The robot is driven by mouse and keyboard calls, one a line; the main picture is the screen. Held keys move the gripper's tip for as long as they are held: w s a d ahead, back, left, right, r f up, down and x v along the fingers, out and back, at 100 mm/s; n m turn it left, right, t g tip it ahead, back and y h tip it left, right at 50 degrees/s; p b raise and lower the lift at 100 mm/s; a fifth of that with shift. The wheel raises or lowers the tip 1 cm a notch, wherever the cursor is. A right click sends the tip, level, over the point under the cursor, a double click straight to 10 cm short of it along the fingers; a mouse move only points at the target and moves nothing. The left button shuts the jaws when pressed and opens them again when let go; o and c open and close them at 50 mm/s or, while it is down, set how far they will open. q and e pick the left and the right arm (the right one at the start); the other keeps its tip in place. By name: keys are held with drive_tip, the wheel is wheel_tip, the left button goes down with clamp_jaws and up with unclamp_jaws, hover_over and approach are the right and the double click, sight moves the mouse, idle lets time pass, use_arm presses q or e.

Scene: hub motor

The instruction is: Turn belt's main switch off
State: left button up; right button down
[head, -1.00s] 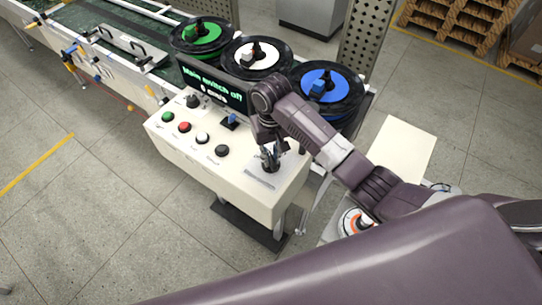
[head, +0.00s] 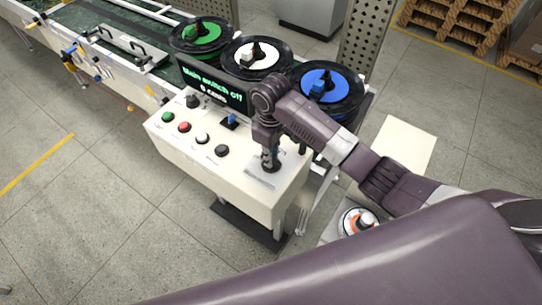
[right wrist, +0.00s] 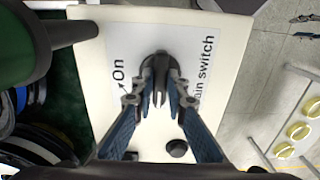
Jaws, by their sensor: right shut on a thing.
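The white control panel (head: 190,160) stands in the middle of the head view. My right gripper (head: 270,166) points down at its near right corner. In the right wrist view my right gripper (right wrist: 160,98) has its fingers closed around the dark main switch (right wrist: 158,68), between the labels "On" and "Main switch". The gripper mostly hides the switch in the head view. The panel's display (head: 212,88) reads "Main switch off" with a second line that looks like "0 cm/s". My left gripper is not in view.
Green (head: 168,117), red (head: 184,127), white (head: 202,138) and black (head: 222,151) buttons line the panel. A blue switch (head: 230,120) stands behind them. Green, white and blue reels (head: 325,85) stand behind the display. The conveyor belt (head: 125,30) runs to the upper left.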

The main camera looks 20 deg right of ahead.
drive_tip(key=shift+w+r, duration=0.1)
idle(0.3)
drive_tip(key=c, duration=1.9)
unclamp_jaws()
drive_tip(key=shift+c, duration=0.2)
wheel_tip(320, 180, up, 12)
